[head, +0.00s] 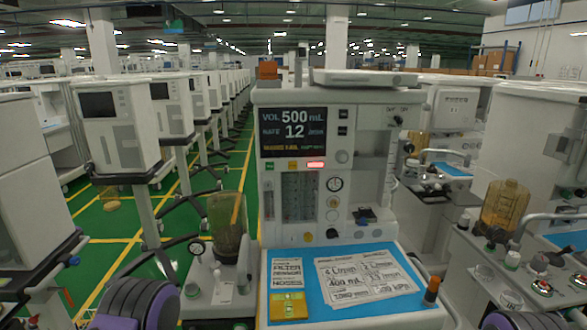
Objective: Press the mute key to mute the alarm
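The anaesthesia machine (384,104) stands upright in front of me. Its dark screen (294,132) reads VOL 500 mL and RATE 12, with a smaller yellow line below. Just under the screen sit a small green key or label (268,166), a yellow one (293,166) and a bright red lit one (316,165). Two small dark labelled spots (342,121) are right of the screen. The lettering on these is too small to read, so I cannot tell which is the mute key. Neither gripper shows; only rounded dark and purple parts of my arms appear at the bottom corners.
A blue mat (400,256) with printed sheets covers the machine's worktop. An orange-topped dark cylinder (432,290) stands at its right edge. An amber canister (228,222) is at the left. More carts stand close on both sides; green floor (110,222) shows at the left.

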